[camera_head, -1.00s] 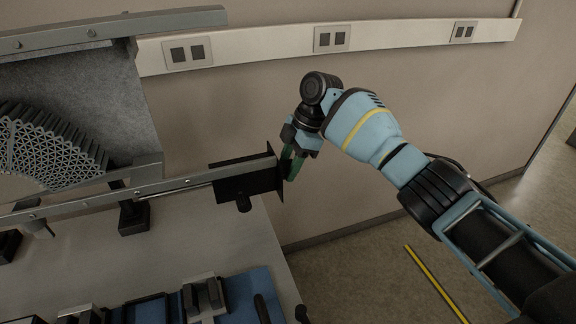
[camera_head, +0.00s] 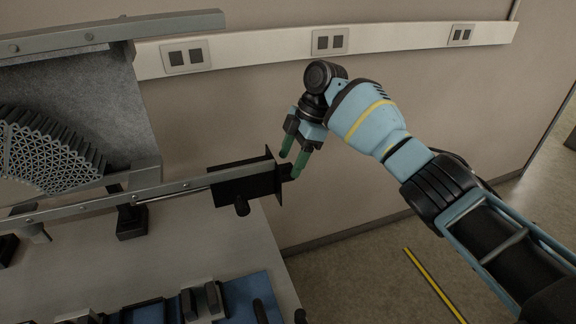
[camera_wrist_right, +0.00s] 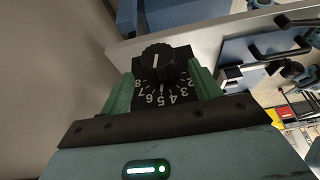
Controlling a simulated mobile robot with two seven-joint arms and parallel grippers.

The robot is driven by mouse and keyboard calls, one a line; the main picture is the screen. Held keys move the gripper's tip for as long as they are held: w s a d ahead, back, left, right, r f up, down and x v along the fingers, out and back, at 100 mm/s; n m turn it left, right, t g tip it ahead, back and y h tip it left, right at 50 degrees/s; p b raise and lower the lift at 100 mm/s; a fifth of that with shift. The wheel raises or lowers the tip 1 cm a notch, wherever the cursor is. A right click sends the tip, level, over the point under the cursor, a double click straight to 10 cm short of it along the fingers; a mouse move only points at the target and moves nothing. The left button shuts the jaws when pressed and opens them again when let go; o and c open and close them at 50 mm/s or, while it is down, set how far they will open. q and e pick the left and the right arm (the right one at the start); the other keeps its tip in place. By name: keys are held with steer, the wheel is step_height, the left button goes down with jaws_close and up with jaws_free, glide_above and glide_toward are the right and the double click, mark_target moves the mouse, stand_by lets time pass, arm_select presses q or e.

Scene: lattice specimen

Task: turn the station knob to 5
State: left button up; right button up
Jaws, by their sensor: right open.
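The station knob (camera_wrist_right: 158,64) is black and ribbed, with a white line on its face. It sits on a black dial plate (camera_wrist_right: 165,95) with white numbers, 2 to 8 showing. A small white mark lies between knob and numbers, near 5; I cannot tell the exact setting. In the head view the knob (camera_head: 285,171) shows small and dark at the right end of the black box (camera_head: 240,190). My right gripper (camera_head: 291,164) is open, its green fingertips apart near the knob. In the right wrist view my right gripper (camera_wrist_right: 163,90) has a finger on each side; contact is unclear.
A grey rail (camera_head: 100,203) runs left from the box, below a lattice specimen (camera_head: 45,150). The bench (camera_head: 190,240) carries a blue tray (camera_head: 240,291) with tools at the front. The wall is behind; open floor lies right of the bench.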

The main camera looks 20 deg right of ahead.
steer(key=shift+v, duration=2.45)
stand_by(0.5)
